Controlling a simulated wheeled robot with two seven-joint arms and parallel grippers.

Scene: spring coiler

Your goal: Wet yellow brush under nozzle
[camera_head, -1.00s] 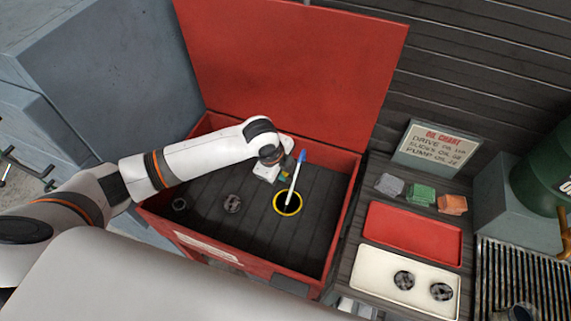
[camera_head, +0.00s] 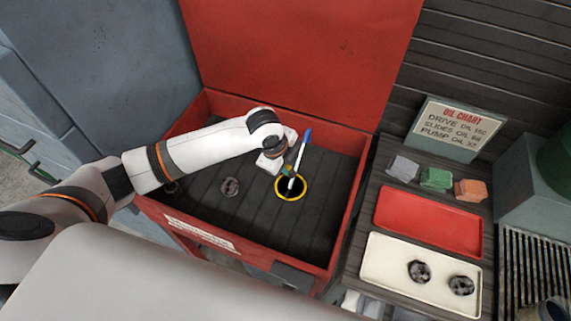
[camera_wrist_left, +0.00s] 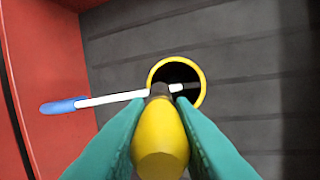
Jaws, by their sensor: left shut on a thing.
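The yellow brush (camera_wrist_left: 160,140) is held between the teal fingers of my left gripper (camera_wrist_left: 158,120), its yellow handle towards the wrist camera and its dark end over the yellow-rimmed hole (camera_wrist_left: 205,88). In the head view my left gripper (camera_head: 287,172) is beside that hole (camera_head: 291,198), mostly hidden by the wrist. A slim white rod with a blue end (camera_head: 300,150) slants over the hole; in the wrist view the rod (camera_wrist_left: 110,99) passes behind the brush. I cannot tell if this rod is the nozzle, or if the brush touches it.
The hole is in the dark slatted floor of a red box (camera_head: 355,205) with a raised lid (camera_head: 290,60). A dark round part (camera_head: 230,187) lies left of it. At right are a red tray (camera_head: 430,220), a cream tray (camera_head: 390,270) with two round parts, and coloured blocks (camera_head: 436,179).

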